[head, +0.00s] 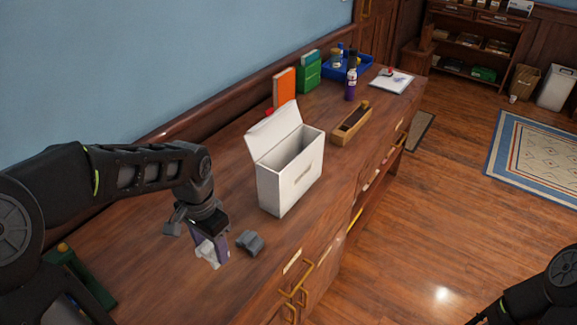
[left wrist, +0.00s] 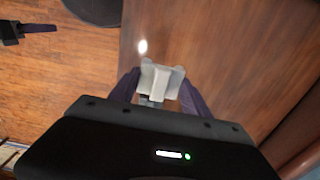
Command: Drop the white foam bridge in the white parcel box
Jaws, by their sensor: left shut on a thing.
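The white foam bridge (head: 207,254) is between the purple fingers of my left gripper (head: 210,245), which is shut on it low over the wooden counter, left of the box. It also shows in the left wrist view (left wrist: 161,82), between both fingers. I cannot tell how far it is above the counter. The white parcel box (head: 287,187) stands upright on the counter to the right, open at the top, its lid flap raised at the back left. My right gripper (left wrist: 36,29) shows small at the upper left of the left wrist view; its jaws are unclear.
A grey block (head: 250,242) lies on the counter (head: 160,255) between my left gripper and the box. Beyond the box are a wooden tray (head: 351,124), an orange book (head: 284,87), a green box (head: 308,75), a purple bottle (head: 351,80) and a blue bin (head: 361,67).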

